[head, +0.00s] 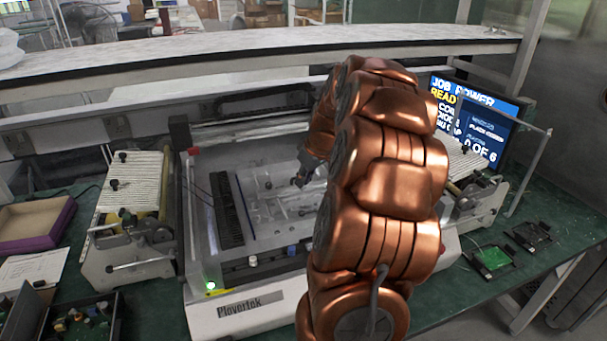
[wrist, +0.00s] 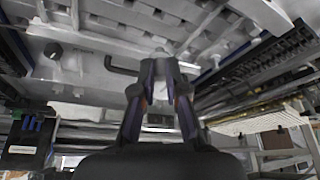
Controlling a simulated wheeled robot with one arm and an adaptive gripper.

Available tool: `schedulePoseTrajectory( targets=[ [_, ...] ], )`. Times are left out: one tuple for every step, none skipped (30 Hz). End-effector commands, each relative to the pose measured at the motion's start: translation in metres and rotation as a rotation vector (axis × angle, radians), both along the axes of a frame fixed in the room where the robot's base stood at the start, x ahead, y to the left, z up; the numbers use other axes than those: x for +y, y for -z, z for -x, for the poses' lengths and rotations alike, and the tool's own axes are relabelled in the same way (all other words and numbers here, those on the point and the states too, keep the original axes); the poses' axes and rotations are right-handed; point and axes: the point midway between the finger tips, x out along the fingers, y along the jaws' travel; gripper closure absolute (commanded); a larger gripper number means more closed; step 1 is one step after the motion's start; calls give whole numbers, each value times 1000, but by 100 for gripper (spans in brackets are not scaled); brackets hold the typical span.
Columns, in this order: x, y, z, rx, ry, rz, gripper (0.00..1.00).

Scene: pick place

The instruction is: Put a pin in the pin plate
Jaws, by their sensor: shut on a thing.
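My gripper (head: 303,181) hangs low over the pale machine bed, left of my copper arm in the head view. In the wrist view my gripper (wrist: 162,72) has its fingertips close together, shut on a small grey thing that I take to be a pin; its shape is mostly hidden. The pale plate (head: 290,228) in the machine bed looks like the pin plate. It carries small fittings and slots, too small to tell apart. In the wrist view a dark round knob (wrist: 53,50) sits on a pale surface, left of and apart from my fingers.
A black slotted strip (head: 227,210) lies along the bed's left side. Ribbed cream feeders (head: 130,178) with black knobs flank the machine. A screen (head: 478,125) stands behind at the right. Green boards (head: 492,258) and a purple-edged tray (head: 35,222) lie on the green table.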

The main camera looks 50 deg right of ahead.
Motion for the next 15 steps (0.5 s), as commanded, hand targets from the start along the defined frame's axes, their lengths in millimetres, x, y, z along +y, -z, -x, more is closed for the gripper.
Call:
schedulePoseTrajectory(
  targets=[
    [0,3,1,1,1,-2,100],
    [0,4,1,2,1,-2,100],
    [0,6,1,1,1,-2,100],
    [0,8,1,1,1,-2,100],
    [0,9,1,1,1,-2,100],
    [0,11,0,1,2,-1,100],
    [-1,13,1,1,2,-1,100],
    [-1,14,0,1,2,0,100],
    [-1,16,1,1,2,0,100],
    [-1,17,1,1,2,0,100],
    [-1,19,1,1,2,0,100],
    [-1,21,1,1,2,0,100],
    [-1,22,1,1,2,-1,100],
    [-1,24,1,1,1,0,100],
    [-1,26,1,1,1,0,100]
  ],
)
